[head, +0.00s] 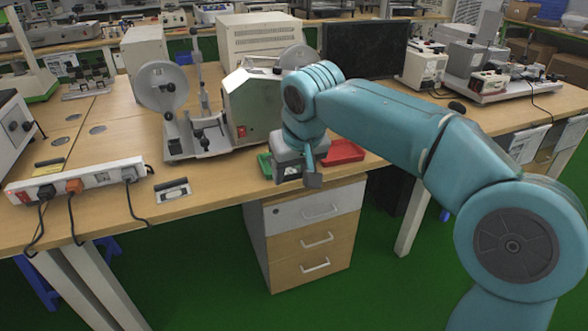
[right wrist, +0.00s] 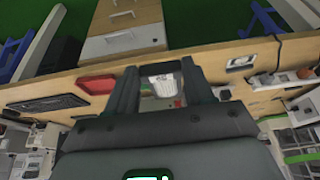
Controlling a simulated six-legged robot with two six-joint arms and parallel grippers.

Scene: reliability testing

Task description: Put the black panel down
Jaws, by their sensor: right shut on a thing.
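My right gripper (head: 300,168) is at the table's front edge, in front of the grey test machine and beside the red tray (head: 342,152). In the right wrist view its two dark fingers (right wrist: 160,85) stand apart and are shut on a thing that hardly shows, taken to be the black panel. Its outline cannot be told from the dark fingers. Pale and whitish shapes show between the fingers. A green tray (head: 265,165) shows partly behind the gripper. My left gripper is out of view.
A power strip (head: 78,180) with plugged cables lies on the left of the table (head: 110,222). A dark monitor (head: 365,50) stands behind my right arm. A drawer cabinet (head: 313,240) is below the table edge. In the wrist view a flat black object (right wrist: 48,103) lies near the red tray.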

